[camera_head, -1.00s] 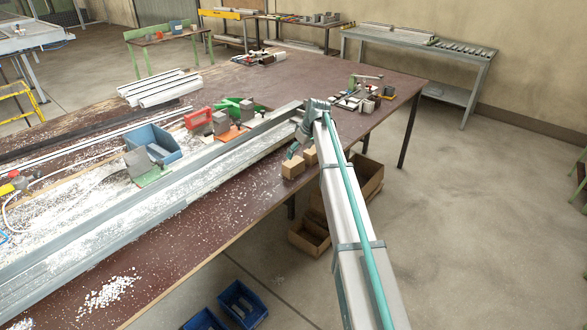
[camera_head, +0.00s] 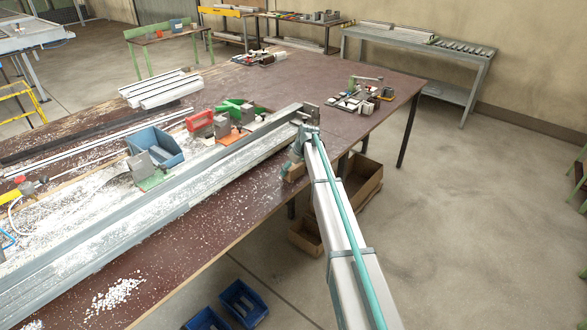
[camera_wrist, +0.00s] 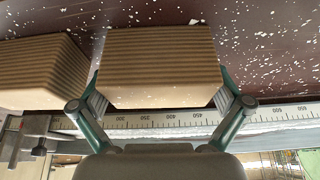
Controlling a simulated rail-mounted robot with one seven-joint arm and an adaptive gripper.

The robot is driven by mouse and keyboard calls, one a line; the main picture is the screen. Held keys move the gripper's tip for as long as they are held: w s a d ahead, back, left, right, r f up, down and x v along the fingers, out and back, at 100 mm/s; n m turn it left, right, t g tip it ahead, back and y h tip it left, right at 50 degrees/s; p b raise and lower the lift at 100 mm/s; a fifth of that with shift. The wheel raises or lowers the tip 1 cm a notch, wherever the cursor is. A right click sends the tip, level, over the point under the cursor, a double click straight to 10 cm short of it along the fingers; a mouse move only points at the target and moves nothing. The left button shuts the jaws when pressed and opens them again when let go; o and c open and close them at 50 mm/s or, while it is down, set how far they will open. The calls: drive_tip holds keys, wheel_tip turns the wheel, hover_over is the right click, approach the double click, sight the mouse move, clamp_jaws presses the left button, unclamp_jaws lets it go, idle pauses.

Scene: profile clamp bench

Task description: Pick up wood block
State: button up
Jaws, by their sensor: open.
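A wood block (camera_wrist: 160,62) with a ridged top face fills the middle of the wrist view, on the dark red bench top. My gripper (camera_wrist: 162,88) has one finger on each side of this block, spread apart; I cannot tell whether they touch it. A second wood block (camera_wrist: 42,72) lies to the left in the wrist view, apart from the first. In the head view a wood block (camera_head: 293,172) shows at the bench's right edge, partly hidden by my gripper and arm.
A long metal profile rail with a scale (camera_wrist: 145,121) runs close by the blocks. A blue bin (camera_head: 160,147) and clamps stand behind the rail. Cardboard boxes (camera_head: 362,182) sit on the floor by the bench. White chips (camera_head: 115,292) litter the bench top.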

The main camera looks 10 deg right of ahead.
drive_tip(key=shift+w+f, duration=0.15)
drive_tip(key=shift+f, duration=0.25)
drive_tip(key=c, duration=0.9)
drive_tip(key=shift+c, duration=0.2)
drive_tip(key=shift+r, duration=0.1)
